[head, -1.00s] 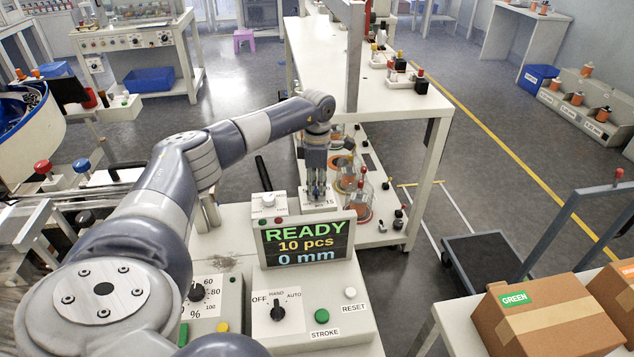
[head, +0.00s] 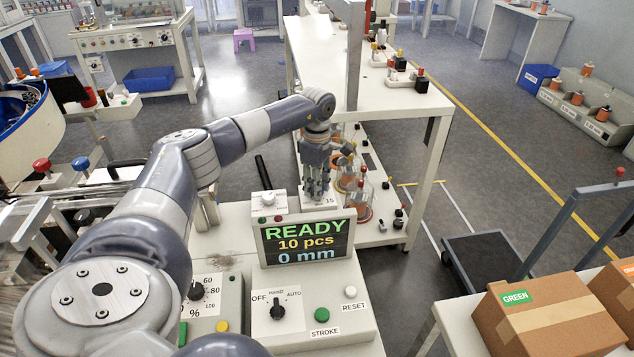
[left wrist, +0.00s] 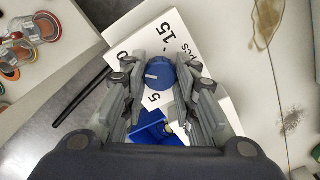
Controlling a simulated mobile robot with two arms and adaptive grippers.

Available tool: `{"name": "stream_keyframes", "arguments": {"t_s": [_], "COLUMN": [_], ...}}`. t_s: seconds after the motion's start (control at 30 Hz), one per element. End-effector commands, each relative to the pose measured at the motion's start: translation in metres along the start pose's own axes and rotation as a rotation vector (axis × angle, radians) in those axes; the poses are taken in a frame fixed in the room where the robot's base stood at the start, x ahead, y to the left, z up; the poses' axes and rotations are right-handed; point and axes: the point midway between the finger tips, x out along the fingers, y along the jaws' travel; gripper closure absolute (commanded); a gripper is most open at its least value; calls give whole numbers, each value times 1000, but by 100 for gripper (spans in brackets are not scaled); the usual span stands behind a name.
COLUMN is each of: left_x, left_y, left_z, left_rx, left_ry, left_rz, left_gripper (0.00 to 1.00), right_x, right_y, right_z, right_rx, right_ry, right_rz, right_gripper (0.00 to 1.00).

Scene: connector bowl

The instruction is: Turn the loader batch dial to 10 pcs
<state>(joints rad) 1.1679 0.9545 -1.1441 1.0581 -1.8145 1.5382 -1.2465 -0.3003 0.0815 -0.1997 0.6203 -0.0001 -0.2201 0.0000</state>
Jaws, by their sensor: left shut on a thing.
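The batch dial is a blue knob (left wrist: 162,73) with a short white mark, between my left fingers in the left wrist view. My left gripper (left wrist: 162,82) is shut on the knob from above. In the head view the left gripper (head: 316,190) stands over the dial's white box behind the display, hiding the knob; "15" shows beside the fingers. The display (head: 308,243) reads READY, 10 pcs, 0 mm. My right gripper is not in view.
In front of the display are an OFF/HAND/AUTO switch (head: 278,309), a green STROKE button (head: 321,314) and a white RESET button (head: 350,292).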

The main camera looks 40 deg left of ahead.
Motion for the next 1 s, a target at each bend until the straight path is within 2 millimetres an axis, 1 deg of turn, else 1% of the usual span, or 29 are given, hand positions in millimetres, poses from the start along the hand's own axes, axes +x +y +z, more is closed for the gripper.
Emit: {"name": "stream_keyframes", "arguments": {"t_s": [0.2,0.23,0.3,0.6,0.7,0.77,0.87,1.0], "left_x": [-2,-2,-1,-1,-5,-11,-29,-59], "left_y": [1,1,1,0,1,1,1,1], "left_z": [-1,-1,-1,0,0,0,-1,0], "left_rx": [-3,-3,-3,-2,-2,-2,-2,-2], "left_ry": [0,0,0,0,0,-1,-1,-1], "left_rz": [4,4,4,1,2,3,5,6], "left_gripper": [97,66,52,52,52,52,52,52], "right_x": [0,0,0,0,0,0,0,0], "right_y": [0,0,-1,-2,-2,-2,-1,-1], "right_z": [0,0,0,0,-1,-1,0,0], "right_rx": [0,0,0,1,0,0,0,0], "right_ry": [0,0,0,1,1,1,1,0], "right_rz": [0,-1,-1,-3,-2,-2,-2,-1], "right_gripper": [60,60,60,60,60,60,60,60]}}
